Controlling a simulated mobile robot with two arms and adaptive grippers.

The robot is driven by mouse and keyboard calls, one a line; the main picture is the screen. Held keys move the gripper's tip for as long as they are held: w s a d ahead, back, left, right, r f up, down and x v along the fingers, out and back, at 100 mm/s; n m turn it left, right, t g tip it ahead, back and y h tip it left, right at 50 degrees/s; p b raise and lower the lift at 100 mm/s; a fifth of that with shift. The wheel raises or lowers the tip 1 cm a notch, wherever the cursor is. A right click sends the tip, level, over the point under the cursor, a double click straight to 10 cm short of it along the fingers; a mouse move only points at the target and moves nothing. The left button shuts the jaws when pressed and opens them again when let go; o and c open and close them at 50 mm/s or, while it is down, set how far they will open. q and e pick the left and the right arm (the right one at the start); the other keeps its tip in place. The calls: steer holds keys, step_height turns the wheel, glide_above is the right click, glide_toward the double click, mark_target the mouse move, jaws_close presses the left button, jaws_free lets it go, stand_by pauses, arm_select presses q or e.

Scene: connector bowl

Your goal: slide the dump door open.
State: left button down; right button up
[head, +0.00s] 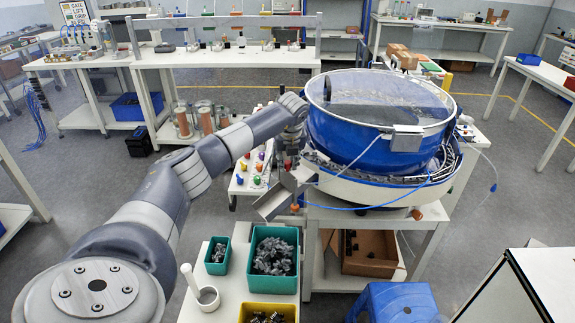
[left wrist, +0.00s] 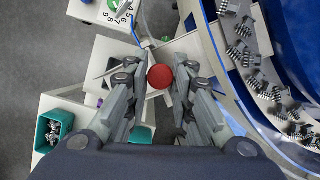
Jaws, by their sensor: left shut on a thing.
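The blue connector bowl (head: 350,140) with a clear lid stands on a white stand in the head view. Its blue wall (left wrist: 290,40) fills the right of the left wrist view, with grey connectors on the track beside it. My left gripper (head: 290,160) is low at the bowl's left side. In the left wrist view a round red knob (left wrist: 160,76) sits between the fingers of my left gripper (left wrist: 158,88), which is shut on it. The door panel is mostly hidden, and I cannot tell how far it is open. My right gripper is not in view.
A slanted grey metal chute (head: 272,203) juts out at the bowl's lower left. A green bin (head: 273,284) of grey connectors and a smaller teal bin (head: 217,268) stand on the near table. A cardboard box (head: 370,262) is under the bowl, and a blue stool (head: 395,302) stands in front.

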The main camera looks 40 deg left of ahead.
arm_select(q)
step_height(320, 180, up, 2)
steer(key=c, duration=1.4)
jaws_free()
steer(key=shift+f, duration=0.1)
steer(key=v, duration=1.2)
